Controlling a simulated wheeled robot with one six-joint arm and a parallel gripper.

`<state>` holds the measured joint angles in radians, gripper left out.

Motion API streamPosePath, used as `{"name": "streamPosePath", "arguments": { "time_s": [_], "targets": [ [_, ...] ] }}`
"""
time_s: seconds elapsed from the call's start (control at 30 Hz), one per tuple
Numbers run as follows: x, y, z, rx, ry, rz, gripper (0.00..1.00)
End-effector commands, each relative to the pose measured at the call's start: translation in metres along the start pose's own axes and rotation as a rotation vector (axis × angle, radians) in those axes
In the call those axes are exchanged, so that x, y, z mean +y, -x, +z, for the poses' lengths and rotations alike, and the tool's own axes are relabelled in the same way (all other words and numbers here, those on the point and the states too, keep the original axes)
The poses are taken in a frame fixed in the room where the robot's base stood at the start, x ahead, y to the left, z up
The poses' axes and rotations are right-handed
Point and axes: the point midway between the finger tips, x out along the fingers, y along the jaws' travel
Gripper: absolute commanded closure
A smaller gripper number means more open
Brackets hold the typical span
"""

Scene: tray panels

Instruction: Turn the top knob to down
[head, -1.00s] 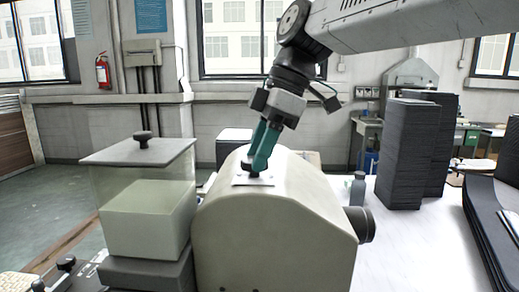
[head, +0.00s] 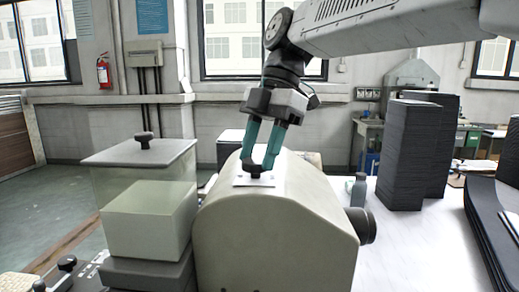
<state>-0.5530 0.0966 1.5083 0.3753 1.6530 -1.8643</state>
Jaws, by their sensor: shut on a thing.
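The top knob (head: 256,176) is a small dark knob on a pale plate (head: 266,182) on top of a rounded cream housing (head: 275,235). My gripper (head: 257,168) has teal fingers and reaches down from above. Its fingertips are shut on the knob, one on the left and one on the right. The fingertips hide part of the knob, and I cannot read its pointing direction or any marks on the plate. Another dark knob (head: 365,225) sticks out of the right side of the housing.
A clear box with a grey lid (head: 135,153) and its own dark knob (head: 143,138) stands close on the left. Tall dark stacks (head: 408,150) and a grey bottle (head: 359,188) stand on the right. The white table (head: 415,250) is clear in front of the stacks.

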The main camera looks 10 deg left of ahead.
Motion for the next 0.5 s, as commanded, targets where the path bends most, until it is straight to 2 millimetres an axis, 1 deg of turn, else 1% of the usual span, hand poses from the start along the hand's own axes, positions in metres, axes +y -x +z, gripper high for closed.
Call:
{"name": "streamPosePath", "arguments": {
  "time_s": [0.37,0.4,0.43,0.5],
  "targets": [
    [0.0,-0.0012,0.0008,0.0,0.002,-0.004,0.8],
    [0.0001,-0.0012,0.0007,0.0,0.002,-0.004,0.46],
    [0.0001,-0.0011,0.0007,0.0,0.002,-0.003,0.38],
    [0.0,-0.0009,0.0005,0.0,0.002,-0.003,0.36]
  ]
}}
